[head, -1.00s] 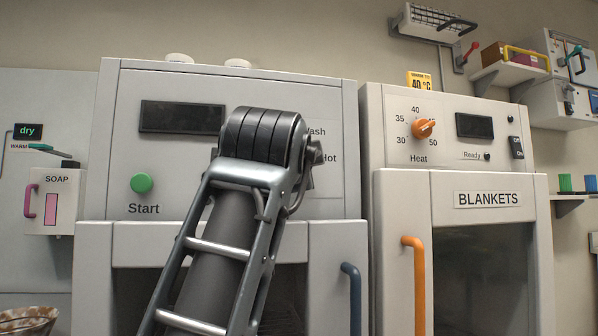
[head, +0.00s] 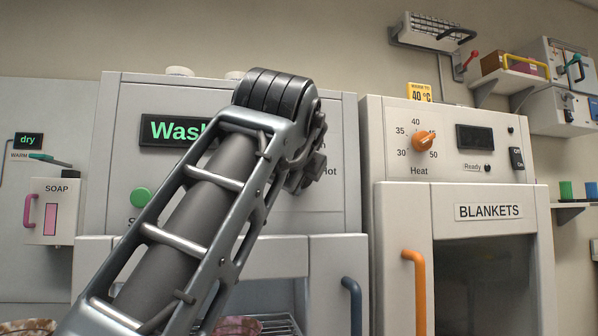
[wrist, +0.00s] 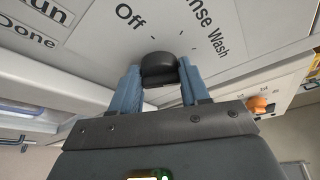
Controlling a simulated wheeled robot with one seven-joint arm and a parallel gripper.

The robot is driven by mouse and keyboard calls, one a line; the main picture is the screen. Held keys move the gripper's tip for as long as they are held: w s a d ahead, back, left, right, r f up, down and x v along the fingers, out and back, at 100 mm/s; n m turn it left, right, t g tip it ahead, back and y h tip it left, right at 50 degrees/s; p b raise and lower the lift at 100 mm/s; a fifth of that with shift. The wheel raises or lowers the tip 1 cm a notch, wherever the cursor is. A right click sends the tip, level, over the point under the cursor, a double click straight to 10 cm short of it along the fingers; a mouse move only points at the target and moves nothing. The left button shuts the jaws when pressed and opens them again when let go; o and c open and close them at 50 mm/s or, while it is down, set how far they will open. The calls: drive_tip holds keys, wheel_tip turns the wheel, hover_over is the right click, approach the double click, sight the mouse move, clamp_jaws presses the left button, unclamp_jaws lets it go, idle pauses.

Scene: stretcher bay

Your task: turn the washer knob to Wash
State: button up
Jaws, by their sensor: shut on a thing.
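The washer (head: 228,90) stands in the middle of the head view, and its display (head: 165,130) is lit with green letters reading "Wash", partly covered by my arm. In the wrist view the dark washer knob (wrist: 158,66) sits between the two blue fingers of my gripper (wrist: 158,78), which is shut on it. The labels "Off", one ending in "nse", and "Wash" (wrist: 213,42) are printed around the knob. In the head view my arm hides the knob and most of its labels.
The blankets cabinet (head: 490,196) stands to the right, with an orange Heat knob (head: 423,140) and an orange door handle (head: 415,290). A blue handle (head: 351,300) is on the washer's front. The green Start button (head: 140,197) is beside my arm. A soap dispenser (head: 57,215) hangs at left.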

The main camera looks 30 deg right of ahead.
drive_tip(key=shift+f, duration=0.1)
idle(0.4)
drive_tip(key=o, duration=1)
drive_tip(key=shift+o, duration=0.2)
drive_tip(key=shift+s, duration=0.1)
